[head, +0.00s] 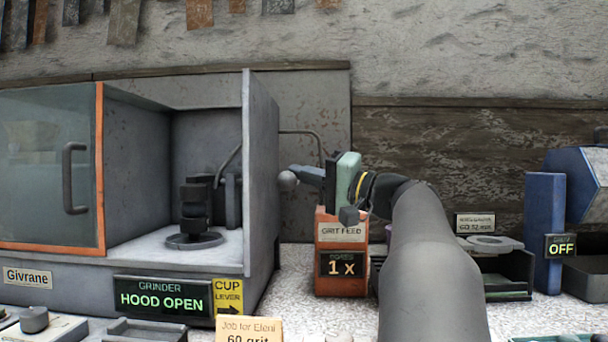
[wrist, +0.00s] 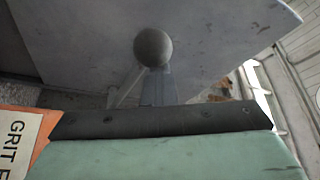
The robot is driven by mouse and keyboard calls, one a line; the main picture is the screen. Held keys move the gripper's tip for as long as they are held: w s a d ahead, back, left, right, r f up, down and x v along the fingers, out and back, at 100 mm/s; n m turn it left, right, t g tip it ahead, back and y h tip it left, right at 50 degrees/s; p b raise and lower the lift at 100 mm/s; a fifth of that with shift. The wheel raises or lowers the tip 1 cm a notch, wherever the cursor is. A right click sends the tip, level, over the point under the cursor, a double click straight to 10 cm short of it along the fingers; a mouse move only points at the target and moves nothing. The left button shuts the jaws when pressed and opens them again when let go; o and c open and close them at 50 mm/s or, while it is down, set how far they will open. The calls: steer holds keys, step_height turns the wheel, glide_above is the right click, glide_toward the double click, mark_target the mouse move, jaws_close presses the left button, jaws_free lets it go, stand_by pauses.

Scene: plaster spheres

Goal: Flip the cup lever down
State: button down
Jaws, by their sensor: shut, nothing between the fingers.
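The grinder (head: 262,190) stands at left with its hood open, and a yellow "CUP LEVER" sign (head: 228,296) has an arrow pointing right. A grey ball knob (head: 287,179) shows beside the grinder's right side panel, and also near the top centre of the wrist view (wrist: 153,47). Most of the lever's rod is hidden or hard to make out. My gripper (head: 303,174) is shut and empty, its fingers pointing left at the knob. In the wrist view the fingers (wrist: 158,88) end just under the knob; I cannot tell whether they touch it.
An orange grit feed box (head: 341,283) reading "1 x" stands just below my gripper. A thin bent rod (head: 300,132) runs behind it from the panel. Inside the hood is a dark cup-like part (head: 195,205). A blue machine (head: 545,220) marked "OFF" stands at right.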

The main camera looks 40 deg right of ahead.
step_height(320, 180, up, 4)
steer(key=w+d+p, duration=0.2)
steer(key=p, duration=0.3)
steer(key=f+v, duration=0.2)
steer(key=v, duration=0.8)
steer(key=shift+w+d, duration=0.2)
steer(key=shift+d, duration=0.25)
